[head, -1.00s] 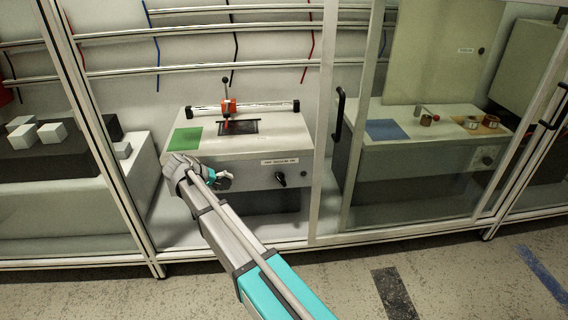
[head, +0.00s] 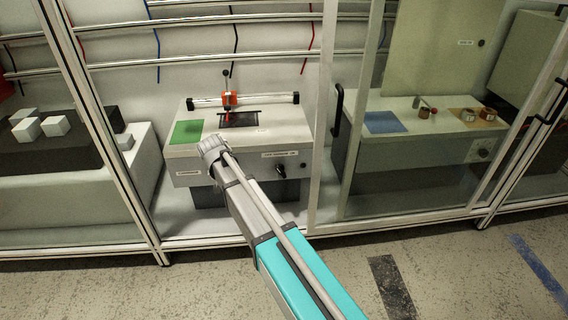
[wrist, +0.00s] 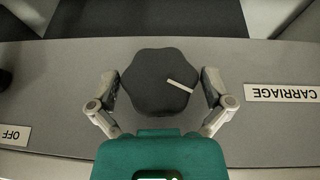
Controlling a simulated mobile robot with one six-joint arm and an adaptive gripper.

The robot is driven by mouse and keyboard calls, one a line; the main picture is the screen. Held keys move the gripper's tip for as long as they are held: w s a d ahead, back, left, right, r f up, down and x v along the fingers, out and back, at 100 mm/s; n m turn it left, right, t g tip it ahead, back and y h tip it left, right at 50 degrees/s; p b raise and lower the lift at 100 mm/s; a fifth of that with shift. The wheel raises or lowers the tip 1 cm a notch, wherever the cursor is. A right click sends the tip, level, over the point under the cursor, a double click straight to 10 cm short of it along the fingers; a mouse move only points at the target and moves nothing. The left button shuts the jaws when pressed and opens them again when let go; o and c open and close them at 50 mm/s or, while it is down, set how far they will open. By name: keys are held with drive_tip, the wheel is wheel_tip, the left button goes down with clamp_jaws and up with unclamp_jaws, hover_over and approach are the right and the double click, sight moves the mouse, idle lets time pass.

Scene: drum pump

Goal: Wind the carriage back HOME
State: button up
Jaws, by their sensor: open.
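In the wrist view a dark, lobed knob (wrist: 150,78) with a white pointer line sits on the grey front panel. My gripper (wrist: 160,84) is open, with one finger on each side of the knob and small gaps visible. A "CARRIAGE" label (wrist: 283,93) shows upside down to the right of the knob. In the head view the orange carriage (head: 230,99) sits on the horizontal rail (head: 265,98), left of the rail's middle, with a dark ball-topped rod above. My wrist hides the knob and fingers there.
The grey machine (head: 240,140) has a green patch (head: 186,132) on top at left and a dark switch (head: 280,171) at right of its front. A frame post (head: 322,150) and glass door with a black handle (head: 337,110) stand to the right. An "OFF" label (wrist: 14,135) shows in the wrist view.

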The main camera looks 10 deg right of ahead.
drive_tip(key=shift+d+y, duration=0.1)
drive_tip(key=shift+y, duration=0.5)
drive_tip(key=shift+s+r+p, duration=0.1)
drive_tip(key=shift+r+p, duration=0.2)
drive_tip(key=p+v, duration=1.3)
drive_tip(key=v, duration=0.1)
drive_tip(key=s+d+r+g+p, duration=0.1)
drive_tip(key=s+d+r+p, duration=0.1)
drive_tip(key=s+d, duration=0.4)
drive_tip(key=s+d+r+g+p, duration=0.1)
drive_tip(key=s+d+g+p, duration=0.1)
drive_tip(key=s+d, duration=0.5)
drive_tip(key=shift+s+d+r+p, duration=0.2)
drive_tip(key=shift+d+r+p, duration=0.25)
drive_tip(key=shift+d, duration=1.85)
drive_tip(key=shift+f, duration=0.1)
drive_tip(key=w+a+f+m+t+y+b, duration=0.1)
drive_tip(key=w+a+f+t+y+b, duration=0.2)
drive_tip(key=w+a, duration=1)
wheel_tip(320, 180, down, 2)
drive_tip(key=b, duration=0.5)
drive_tip(key=shift+w+t+y, duration=0.3)
drive_tip(key=shift+w+y, duration=0.1)
